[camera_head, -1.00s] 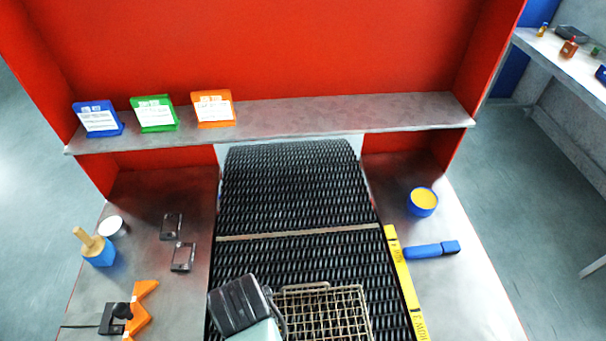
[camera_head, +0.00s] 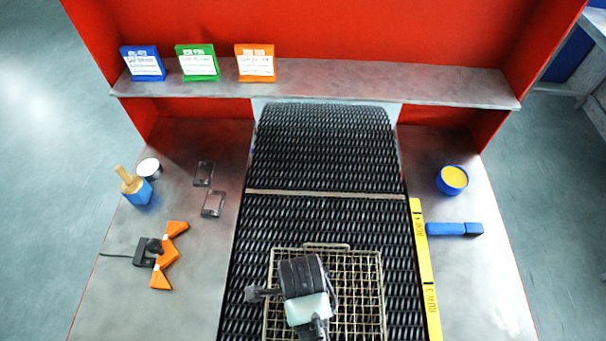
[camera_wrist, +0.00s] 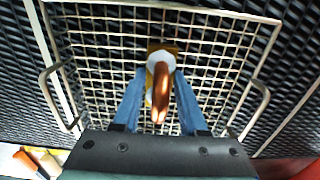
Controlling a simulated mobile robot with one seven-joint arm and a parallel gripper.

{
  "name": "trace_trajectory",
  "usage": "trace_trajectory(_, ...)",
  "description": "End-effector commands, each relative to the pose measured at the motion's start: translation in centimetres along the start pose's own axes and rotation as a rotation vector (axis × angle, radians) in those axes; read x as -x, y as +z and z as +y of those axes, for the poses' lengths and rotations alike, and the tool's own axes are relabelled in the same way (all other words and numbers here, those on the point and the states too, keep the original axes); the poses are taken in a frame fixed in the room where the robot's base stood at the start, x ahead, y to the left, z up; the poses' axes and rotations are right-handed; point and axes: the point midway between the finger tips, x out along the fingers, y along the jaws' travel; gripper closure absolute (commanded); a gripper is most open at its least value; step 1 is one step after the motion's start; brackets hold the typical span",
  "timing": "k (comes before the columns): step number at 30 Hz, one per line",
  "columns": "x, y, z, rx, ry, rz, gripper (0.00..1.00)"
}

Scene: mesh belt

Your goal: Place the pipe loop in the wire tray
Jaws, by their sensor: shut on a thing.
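The wire tray (camera_head: 380,292) is a rectangular mesh basket on the black belt. It also fills much of the wrist view (camera_wrist: 90,62). My gripper (camera_wrist: 159,112) has two blue fingers shut on the copper pipe loop (camera_wrist: 163,85), holding it over the tray's mesh. A white round part and a yellow-brown piece (camera_wrist: 162,58) show at the loop's far end; I cannot tell whether they belong to it. Whether the loop touches the tray floor is unclear. In the head view my wrist covers the tray's middle and hides the fingers and loop.
The black mesh belt (camera_head: 320,160) runs between two metal side tables. A yellow bar (camera_head: 424,265) lies along its right edge, with a blue block (camera_head: 450,229) and blue-yellow tub (camera_head: 452,180) beyond. Orange pieces (camera_head: 168,255) and a blue-based brush (camera_head: 135,187) are on the left.

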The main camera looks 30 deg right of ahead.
Motion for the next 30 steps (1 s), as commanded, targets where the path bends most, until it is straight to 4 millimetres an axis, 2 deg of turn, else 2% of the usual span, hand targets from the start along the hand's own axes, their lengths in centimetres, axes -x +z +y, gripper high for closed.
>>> trace_trajectory(3, -1.7, 0.0, 0.1, 0.001, 0.003, 0.001, 1.0)
trace_trajectory(7, -2.9, 0.0, 0.0, 0.001, 0.001, 0.0, 1.0)
trace_trajectory(19, -3.5, 0.0, 0.0, 0.002, -0.001, 0.0, 1.0)
trace_trajectory(20, -3.5, 0.0, 0.1, 0.002, 0.001, 0.0, 0.54)
trace_trajectory(21, -3.4, 0.0, 0.1, 0.002, 0.001, 0.0, 0.47)
trace_trajectory(24, -3.4, 0.0, 0.1, 0.002, 0.001, 0.0, 0.29)
trace_trajectory(30, -3.4, 0.0, 0.1, 0.002, 0.001, 0.0, 0.28)
